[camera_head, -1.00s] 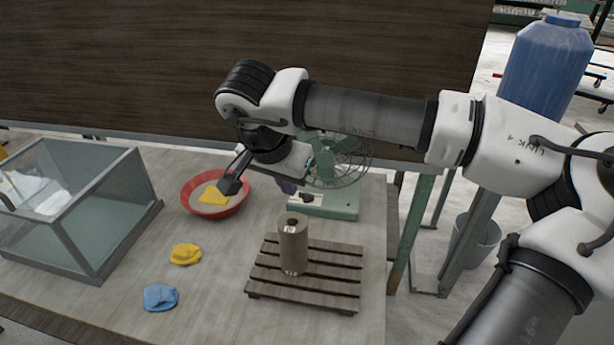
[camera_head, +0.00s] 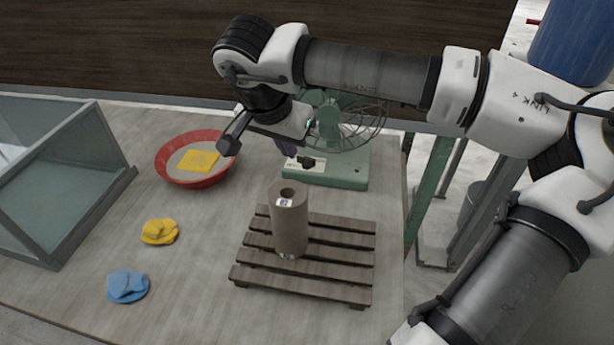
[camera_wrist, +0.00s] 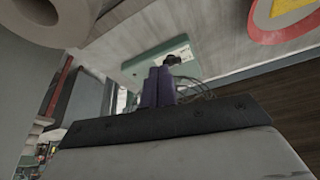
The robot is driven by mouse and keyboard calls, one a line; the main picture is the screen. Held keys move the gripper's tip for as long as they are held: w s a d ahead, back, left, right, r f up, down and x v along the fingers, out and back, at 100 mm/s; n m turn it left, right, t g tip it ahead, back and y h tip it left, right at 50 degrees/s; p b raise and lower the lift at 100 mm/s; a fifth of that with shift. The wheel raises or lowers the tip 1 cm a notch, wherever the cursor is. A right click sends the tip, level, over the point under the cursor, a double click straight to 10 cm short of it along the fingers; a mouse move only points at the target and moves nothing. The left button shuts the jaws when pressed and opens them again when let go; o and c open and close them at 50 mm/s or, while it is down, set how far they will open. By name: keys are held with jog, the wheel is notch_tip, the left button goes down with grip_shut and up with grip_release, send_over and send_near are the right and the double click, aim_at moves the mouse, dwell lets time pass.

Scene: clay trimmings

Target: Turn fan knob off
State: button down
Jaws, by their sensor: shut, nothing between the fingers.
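The green fan (camera_head: 342,172) stands at the back right of the table, its round wire cage partly behind my arm. Its dark knob (camera_head: 308,163) sits on a pale panel at the front of the base. My gripper (camera_head: 287,150) is shut and empty, its purple fingers just left of and above the knob in the head view. In the wrist view, the knob (camera_wrist: 172,59) shows just beyond the tips of the shut fingers (camera_wrist: 157,72). I cannot tell whether they touch it. The fan base (camera_wrist: 155,60) is partly hidden behind the fingers.
A grey-brown cylinder (camera_head: 289,225) stands on a slatted wooden rack (camera_head: 340,267) in front of the fan. A red bowl (camera_head: 178,180) with a yellow cloth lies left. Yellow (camera_head: 159,232) and blue (camera_head: 128,286) cloths and a glass tank (camera_head: 75,190) are farther left.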

aim_at(314, 165)
jog(key=p+x, duration=0.1)
jog(key=x, duration=0.9)
jog(key=shift+s+a, duration=0.1)
jog(key=shift+s, duration=0.05)
jog(key=shift+w+d+f+p, duration=0.1)
jog(key=shift+w+d+p, duration=0.15)
jog(key=shift+w+p, duration=0.25)
jog(key=shift+w+d+f+p, duration=0.1)
jog(key=shift+w+d+p, duration=0.2)
jog(key=shift+w, duration=0.35)
jog(key=shift+w+d+f, duration=0.1)
jog(key=shift+w+d, duration=0.3)
jog(key=shift+w, duration=0.35)
jog(key=shift+w+d+f+b, duration=0.25)
jog(key=shift+w+d+b, duration=0.05)
jog(key=shift+b, duration=0.45)
jog(key=shift+w+d+b, duration=0.1)
jog(key=shift+d+b, duration=0.05)
jog(key=shift+b, duration=0.35)
jog(key=shift+r+n+b, duration=0.1)
jog(key=shift+n+b, duration=0.25)
jog(key=shift+n, duration=0.15)
jog(key=shift+d+r, duration=0.1)
jog(key=shift+r, duration=0.1)
